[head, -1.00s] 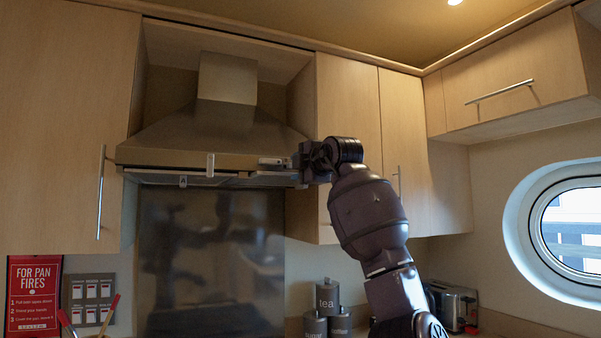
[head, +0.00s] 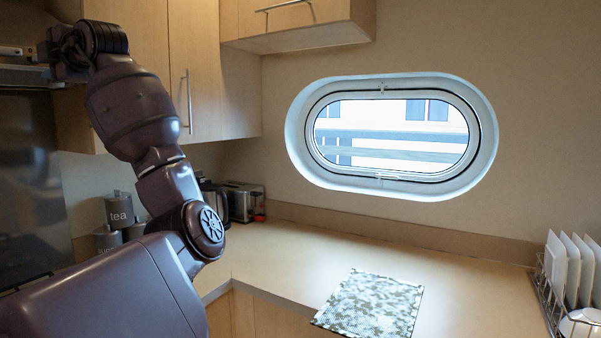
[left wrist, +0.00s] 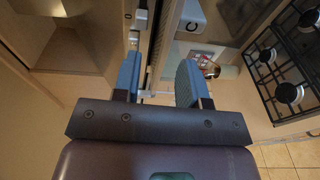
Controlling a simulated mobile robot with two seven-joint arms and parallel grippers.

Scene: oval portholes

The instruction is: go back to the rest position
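My left arm rises from the lower left of the head view, and its wrist is up beside the range hood (head: 22,77). The left gripper (left wrist: 157,68) shows in the left wrist view with its two fingers apart. Nothing is clearly held between them. The left fingertip is close to a small metal piece on the hood edge; I cannot tell whether they touch. In the head view the fingertips are at or beyond the left picture edge. My right gripper is in neither view.
Wall cabinets (head: 240,95) hang beside the raised wrist. Canisters (head: 119,209) and a toaster (head: 243,203) stand behind the arm. A patterned mat (head: 372,305) lies on the counter. A dish rack (head: 548,290) is at right. A hob (left wrist: 285,60) shows below the gripper.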

